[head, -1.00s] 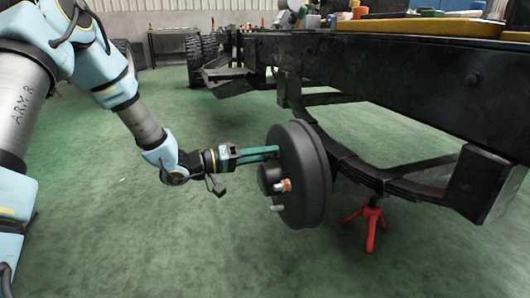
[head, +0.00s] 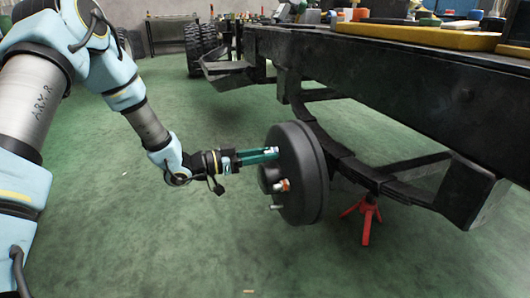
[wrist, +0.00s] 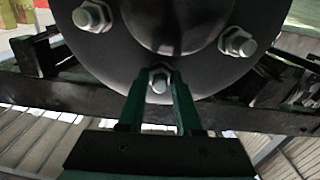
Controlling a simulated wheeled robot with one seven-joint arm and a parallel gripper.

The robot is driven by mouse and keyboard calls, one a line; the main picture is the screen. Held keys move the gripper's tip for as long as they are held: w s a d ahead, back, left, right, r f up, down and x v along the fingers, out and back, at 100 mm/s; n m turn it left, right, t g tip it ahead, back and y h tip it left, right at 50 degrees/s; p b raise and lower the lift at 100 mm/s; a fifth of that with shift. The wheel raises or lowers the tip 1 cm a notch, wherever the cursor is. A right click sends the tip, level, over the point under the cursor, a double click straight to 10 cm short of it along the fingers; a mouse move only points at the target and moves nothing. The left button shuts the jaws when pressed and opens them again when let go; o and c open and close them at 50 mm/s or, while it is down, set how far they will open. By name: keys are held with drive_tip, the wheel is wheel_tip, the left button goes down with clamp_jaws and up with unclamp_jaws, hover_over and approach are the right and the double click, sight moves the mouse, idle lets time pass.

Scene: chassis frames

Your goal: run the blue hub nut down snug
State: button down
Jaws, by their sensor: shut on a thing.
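The black wheel hub drum (head: 312,200) stands on the axle end, its face toward my arm. My gripper (head: 272,153) reaches it from the left, with teal fingers at the upper part of the face. In the wrist view the fingertips (wrist: 160,84) are shut around a hex nut (wrist: 159,76) on a stud. The nut looks grey there; no blue shows on it. Two more silver nuts on studs show at the upper left (wrist: 93,16) and right (wrist: 238,42). In the head view an orange-toned nut (head: 283,185) sits lower on the face. Whether the held nut touches the face is unclear.
A black chassis rail (head: 400,95) runs along the right, with a leaf spring (head: 365,175) behind the drum. A red stand (head: 366,218) is under it. Yellow trays (head: 432,37) and tools lie on top.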

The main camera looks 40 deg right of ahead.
drive_tip(key=m, duration=0.5)
drive_tip(key=shift+w+a+f+m, duration=0.1)
drive_tip(key=shift+m, duration=0.2)
drive_tip(key=m+b, duration=0.2)
drive_tip(key=m, duration=0.2)
drive_tip(key=shift+m, duration=0.4)
drive_tip(key=c, duration=0.9)
unclamp_jaws()
drive_tip(key=shift+o, duration=0.2)
drive_tip(key=p+v, duration=0.3)
drive_tip(key=v, duration=0.7)
drive_tip(key=shift+w+a+p, duration=0.15)
drive_tip(key=shift+a+p, duration=0.2)
drive_tip(key=shift+a, duration=0.05)
